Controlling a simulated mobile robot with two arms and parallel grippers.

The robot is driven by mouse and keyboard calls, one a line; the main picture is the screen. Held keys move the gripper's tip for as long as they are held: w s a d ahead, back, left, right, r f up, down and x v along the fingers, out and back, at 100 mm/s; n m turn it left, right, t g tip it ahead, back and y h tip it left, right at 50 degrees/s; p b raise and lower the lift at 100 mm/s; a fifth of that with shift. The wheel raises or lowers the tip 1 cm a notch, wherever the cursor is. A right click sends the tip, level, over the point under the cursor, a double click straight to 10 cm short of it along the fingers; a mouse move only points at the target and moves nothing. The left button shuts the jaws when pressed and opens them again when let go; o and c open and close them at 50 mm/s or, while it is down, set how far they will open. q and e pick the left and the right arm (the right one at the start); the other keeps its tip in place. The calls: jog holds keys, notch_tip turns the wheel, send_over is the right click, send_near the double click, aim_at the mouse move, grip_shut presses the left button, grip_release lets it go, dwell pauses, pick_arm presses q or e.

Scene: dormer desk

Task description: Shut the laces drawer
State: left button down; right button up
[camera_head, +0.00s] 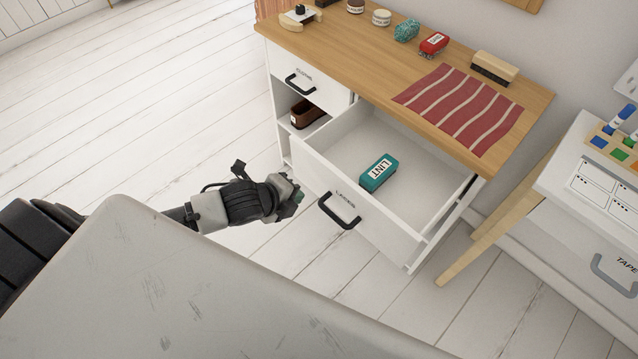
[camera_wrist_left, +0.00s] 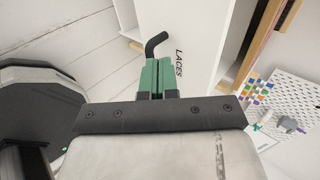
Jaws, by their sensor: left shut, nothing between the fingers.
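The laces drawer (camera_head: 375,220) is pulled out of the white desk, its front labelled LACES with a black bar handle (camera_head: 338,211). A teal box marked LINT (camera_head: 376,173) lies inside it. My left gripper (camera_head: 298,196) is shut and empty, to the left of the handle near the drawer front. In the left wrist view its green fingertips (camera_wrist_left: 157,76) are together, just in front of the drawer front (camera_wrist_left: 190,45); the black handle (camera_wrist_left: 156,43) shows beyond them. I cannot tell whether they touch the front. My right gripper is not in view.
The wooden desktop (camera_head: 345,40) holds a striped red cloth (camera_head: 460,108), a red stapler (camera_head: 433,45) and a brush (camera_head: 494,68). A closed upper drawer (camera_head: 308,77) is at left, above a cubby with a brown item (camera_head: 306,114). A white TAPE unit (camera_head: 590,235) stands right.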

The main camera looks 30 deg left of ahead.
aim_at(325, 183)
pick_arm(q)
jog(key=w+f, duration=0.1)
jog(key=w, duration=0.1)
jog(key=w+d+f, duration=0.1)
jog(key=w, duration=0.1)
jog(key=w+d+f, duration=0.1)
jog(key=w, duration=0.1)
jog(key=shift+w+d+f, duration=0.1)
jog(key=shift+d+f, duration=0.05)
jog(key=shift+w+d, duration=0.2)
jog(key=shift+w, duration=0.25)
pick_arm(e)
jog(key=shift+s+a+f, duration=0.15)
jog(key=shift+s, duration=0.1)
